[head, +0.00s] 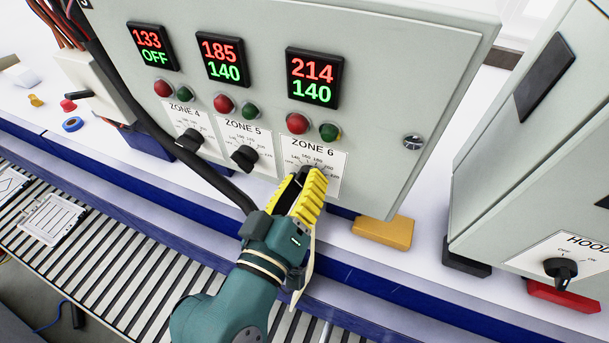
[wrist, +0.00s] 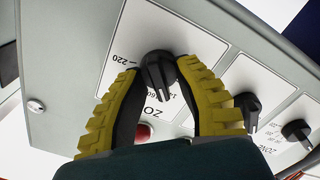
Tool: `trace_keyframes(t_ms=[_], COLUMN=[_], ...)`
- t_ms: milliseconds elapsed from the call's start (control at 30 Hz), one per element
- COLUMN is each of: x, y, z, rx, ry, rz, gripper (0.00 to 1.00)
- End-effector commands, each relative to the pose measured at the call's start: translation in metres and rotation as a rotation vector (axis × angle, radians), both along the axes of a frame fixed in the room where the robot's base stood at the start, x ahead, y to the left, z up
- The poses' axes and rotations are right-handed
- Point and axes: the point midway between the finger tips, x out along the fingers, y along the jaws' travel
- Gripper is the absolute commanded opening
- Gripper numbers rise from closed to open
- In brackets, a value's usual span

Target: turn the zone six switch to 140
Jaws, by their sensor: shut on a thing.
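The zone six switch (wrist: 158,72) is a black knob on a white label plate (head: 313,160) at the lower part of the grey control box (head: 390,70). My gripper (head: 308,182), with yellow ribbed fingers, is at this switch. In the wrist view its fingertips (wrist: 160,68) close on both sides of the knob. In the head view the fingers hide most of the knob, and I cannot read its pointer. The zone six display (head: 314,78) reads 214 in red above 140 in green.
The zone five knob (head: 244,157) and zone four knob (head: 190,139) sit to the left. A black cable (head: 165,140) runs down beside them. An orange block (head: 383,231) lies below the box. A hood cabinet (head: 545,160) with its own knob stands at right.

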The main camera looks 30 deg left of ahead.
Motion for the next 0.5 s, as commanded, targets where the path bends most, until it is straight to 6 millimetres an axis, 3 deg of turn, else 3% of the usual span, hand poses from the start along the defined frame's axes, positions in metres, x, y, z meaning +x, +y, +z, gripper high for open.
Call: trace_keyframes(t_ms=[500], x=[0.0006], y=[0.0006], z=[-0.0024], rx=[-0.070], ry=[-0.002], rz=[0.000], gripper=[0.00])
